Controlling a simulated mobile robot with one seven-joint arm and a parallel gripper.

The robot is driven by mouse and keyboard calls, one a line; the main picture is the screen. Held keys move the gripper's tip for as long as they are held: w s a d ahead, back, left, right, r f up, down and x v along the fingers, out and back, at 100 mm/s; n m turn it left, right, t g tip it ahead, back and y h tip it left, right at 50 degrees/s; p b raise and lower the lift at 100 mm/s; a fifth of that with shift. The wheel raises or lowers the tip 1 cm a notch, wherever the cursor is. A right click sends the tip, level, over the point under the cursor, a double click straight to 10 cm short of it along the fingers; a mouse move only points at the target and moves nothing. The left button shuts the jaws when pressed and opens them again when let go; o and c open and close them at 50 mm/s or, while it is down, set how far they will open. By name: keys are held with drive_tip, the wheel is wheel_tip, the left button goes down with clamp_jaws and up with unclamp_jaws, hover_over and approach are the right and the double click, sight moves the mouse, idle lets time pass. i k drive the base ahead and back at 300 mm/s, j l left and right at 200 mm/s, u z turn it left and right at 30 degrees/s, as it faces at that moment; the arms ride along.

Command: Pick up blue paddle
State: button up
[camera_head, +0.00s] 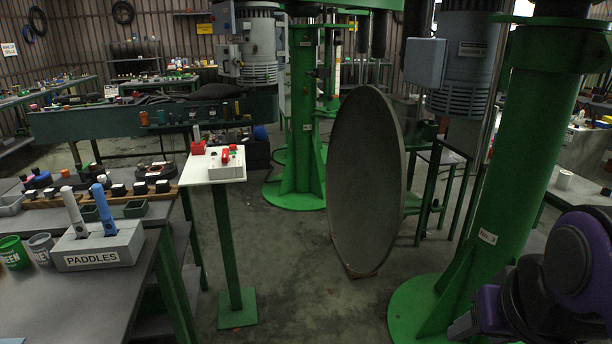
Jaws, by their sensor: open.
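The blue paddle (104,209) stands upright, leaning slightly, in a grey holder block (126,243) labelled PADDLES, on the workbench at the left. Its lower end is hidden inside the block. A white paddle (74,212) stands in the same block, just left of the blue one. Part of my purple and black arm shows at the lower right, far from the paddles. I cannot make out gripper fingers there. Nothing of mine touches the blue paddle.
A control box on a green post (228,250) stands right of the bench. A large grey disc (365,180) and green columns (480,230) stand at centre and right. Open floor lies between post and disc.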

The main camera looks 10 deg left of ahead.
sight(106, 219)
drive_tip(key=i+j+u, duration=0.1)
drive_tip(key=i+u, duration=1.15)
drive_tip(key=u, duration=0.2)
drive_tip(key=i+l+u, duration=0.15)
drive_tip(key=i+u, duration=0.15)
drive_tip(key=u, duration=0.2)
drive_tip(key=i+l+u, duration=0.25)
drive_tip(key=u, duration=0.25)
drive_tip(key=i+l+u, duration=0.2)
drive_tip(key=u, duration=0.3)
drive_tip(key=l, duration=0.1)
